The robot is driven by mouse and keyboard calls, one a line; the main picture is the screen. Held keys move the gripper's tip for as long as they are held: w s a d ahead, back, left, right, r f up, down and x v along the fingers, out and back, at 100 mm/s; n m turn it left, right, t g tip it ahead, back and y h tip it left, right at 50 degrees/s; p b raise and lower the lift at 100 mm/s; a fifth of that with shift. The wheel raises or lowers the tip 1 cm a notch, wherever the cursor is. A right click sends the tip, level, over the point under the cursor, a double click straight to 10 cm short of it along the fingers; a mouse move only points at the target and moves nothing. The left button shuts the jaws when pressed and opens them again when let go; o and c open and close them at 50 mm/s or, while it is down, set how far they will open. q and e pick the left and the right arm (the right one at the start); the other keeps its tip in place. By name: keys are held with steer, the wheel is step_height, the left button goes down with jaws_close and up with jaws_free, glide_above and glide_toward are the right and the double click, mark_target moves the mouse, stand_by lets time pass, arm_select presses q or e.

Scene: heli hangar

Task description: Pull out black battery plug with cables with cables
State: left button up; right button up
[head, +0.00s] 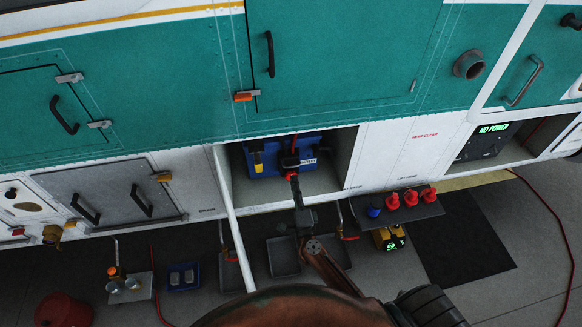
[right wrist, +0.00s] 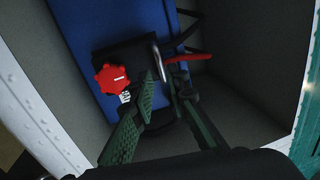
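A blue battery (head: 268,163) sits in the open lower compartment of the teal and white vehicle. A black plug (head: 291,160) with red and black cables is at its front; the black block (right wrist: 125,58) also shows in the right wrist view. A red knob (right wrist: 112,79) is left of my fingers there, and a red cable (right wrist: 190,58) and a metal loop (right wrist: 158,60) lie just beyond the fingertips. My right gripper (head: 293,181) reaches into the compartment; its fingers (right wrist: 165,82) are apart around the plug area. Contact cannot be told. My left gripper is not in view.
The compartment's side wall (head: 343,160) and an open white door edge (head: 232,225) flank my right arm. A shelf (head: 420,208) with red and blue caps stands to the right, above a yellow device (head: 389,239). Grey trays (head: 283,257) lie on the floor below.

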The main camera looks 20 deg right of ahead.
mark_target(291, 167)
steer(key=x, duration=0.7)
steer(key=shift+w+d, duration=0.15)
steer(key=shift+w, duration=0.1)
steer(key=shift+c, duration=0.3)
jaws_close()
